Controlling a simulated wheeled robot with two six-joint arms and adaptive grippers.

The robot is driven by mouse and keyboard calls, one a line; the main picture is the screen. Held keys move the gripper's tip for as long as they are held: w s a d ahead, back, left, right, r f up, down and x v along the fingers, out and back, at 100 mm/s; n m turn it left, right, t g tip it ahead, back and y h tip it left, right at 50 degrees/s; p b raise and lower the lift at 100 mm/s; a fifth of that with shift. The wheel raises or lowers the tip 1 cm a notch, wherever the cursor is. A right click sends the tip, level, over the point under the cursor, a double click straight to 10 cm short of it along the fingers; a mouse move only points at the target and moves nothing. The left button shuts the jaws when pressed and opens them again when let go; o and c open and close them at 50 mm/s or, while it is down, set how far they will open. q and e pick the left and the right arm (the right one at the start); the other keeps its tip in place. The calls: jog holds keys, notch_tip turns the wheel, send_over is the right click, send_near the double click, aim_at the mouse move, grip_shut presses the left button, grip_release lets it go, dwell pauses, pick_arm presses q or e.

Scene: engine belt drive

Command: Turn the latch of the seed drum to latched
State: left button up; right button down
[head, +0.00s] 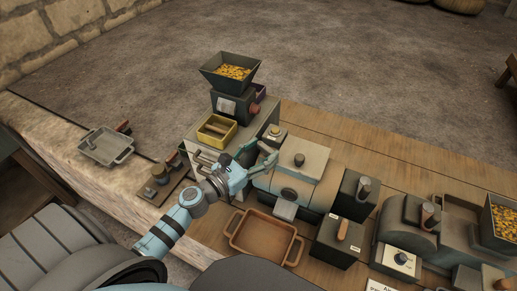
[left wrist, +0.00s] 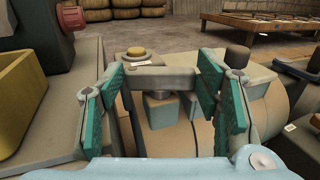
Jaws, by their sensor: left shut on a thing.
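The seed drum (head: 325,185) is a tan and grey rounded body on the bench, with a pale square lid on top. My left gripper (head: 262,157) is at its left end. In the left wrist view, the green-padded fingers of this gripper (left wrist: 160,85) stand on either side of a grey bar (left wrist: 165,77), which appears to be the drum's latch. The gripper is shut on it. The tan drum surface (left wrist: 178,140) lies below. The gripper partly hides the latch in the head view, and I cannot read its position. My right gripper is not in view.
A hopper of yellow grain (head: 231,73) and a yellow tray (head: 216,131) stand behind my left gripper. A small box with a yellow button (head: 274,133) is close by. A copper-coloured tray (head: 263,238) lies in front, and lever boxes (head: 338,242) stand right.

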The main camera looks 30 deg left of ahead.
pick_arm(q)
jog(key=y, duration=0.1)
jog(key=n+y, duration=0.2)
jog(key=shift+d+t, duration=0.25)
jog(key=shift+t, duration=0.15)
jog(key=shift+d+n+y, duration=0.2)
jog(key=shift+n+y, duration=0.8)
jog(key=shift+y, duration=0.6)
jog(key=o, duration=0.9)
jog(key=shift+o, duration=1.3)
jog(key=shift+f, duration=0.1)
